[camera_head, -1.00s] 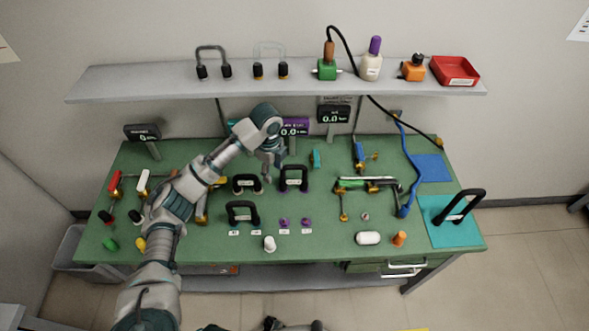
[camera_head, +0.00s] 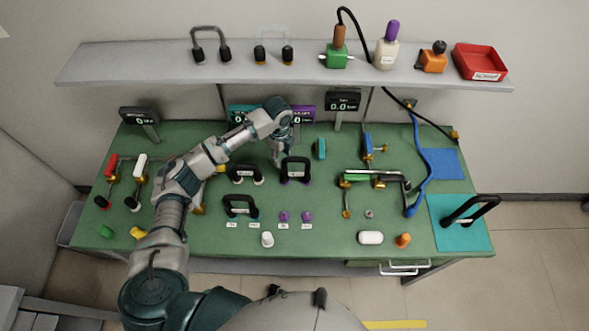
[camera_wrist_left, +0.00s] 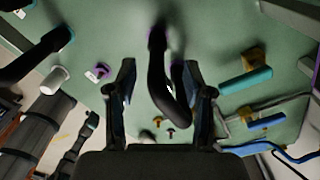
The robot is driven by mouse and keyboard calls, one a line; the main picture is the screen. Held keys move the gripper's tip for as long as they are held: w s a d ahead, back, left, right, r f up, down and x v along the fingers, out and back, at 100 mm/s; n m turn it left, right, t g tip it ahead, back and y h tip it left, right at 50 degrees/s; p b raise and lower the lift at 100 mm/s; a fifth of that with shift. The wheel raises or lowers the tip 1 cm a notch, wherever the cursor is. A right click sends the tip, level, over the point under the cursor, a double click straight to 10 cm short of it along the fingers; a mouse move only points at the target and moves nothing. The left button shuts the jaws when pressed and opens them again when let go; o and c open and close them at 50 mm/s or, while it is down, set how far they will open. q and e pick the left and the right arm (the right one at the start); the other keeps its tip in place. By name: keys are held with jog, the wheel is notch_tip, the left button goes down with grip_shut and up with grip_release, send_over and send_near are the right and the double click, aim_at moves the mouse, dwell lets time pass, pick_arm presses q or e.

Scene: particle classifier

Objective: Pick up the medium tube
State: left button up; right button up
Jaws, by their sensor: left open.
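Several black U-shaped tubes stand on the green bench, and I cannot tell from labels which is the medium one. The purple-ended tube (camera_head: 296,162) is right of my left gripper (camera_head: 278,164) in the head view. In the left wrist view that tube (camera_wrist_left: 157,75) lies between the two open fingers of my left gripper (camera_wrist_left: 160,85), with no clear contact. A white-ended tube (camera_head: 245,173) stands just left of it, and a teal-ended tube (camera_head: 239,203) is nearer the front. My right gripper is not in view.
A shelf (camera_head: 140,70) runs above the bench's back, with displays (camera_head: 343,101) below it. Small purple parts (camera_head: 284,216), a white cap (camera_head: 267,239) and a white cylinder (camera_head: 370,238) lie near the front. A green-and-metal fixture (camera_head: 375,180) is to the right.

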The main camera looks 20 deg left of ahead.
aim_at(285, 168)
pick_arm(q)
jog(key=shift+d+f, duration=0.15)
jog(key=shift+f, duration=0.25)
jog(key=shift+d+f, duration=0.15)
jog(key=shift+f, duration=0.05)
jog(key=f, duration=0.3)
jog(key=d+f, duration=0.1)
jog(key=shift+s+f, duration=0.2)
jog(key=shift+s, duration=0.15)
jog(key=shift+f, duration=0.2)
jog(key=shift+a, duration=0.2)
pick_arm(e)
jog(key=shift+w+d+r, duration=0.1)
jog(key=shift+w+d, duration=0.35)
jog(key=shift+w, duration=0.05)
pick_arm(q)
jog(key=shift+a, duration=0.15)
jog(key=c, duration=0.7)
grip_shut()
jog(key=shift+d, duration=0.2)
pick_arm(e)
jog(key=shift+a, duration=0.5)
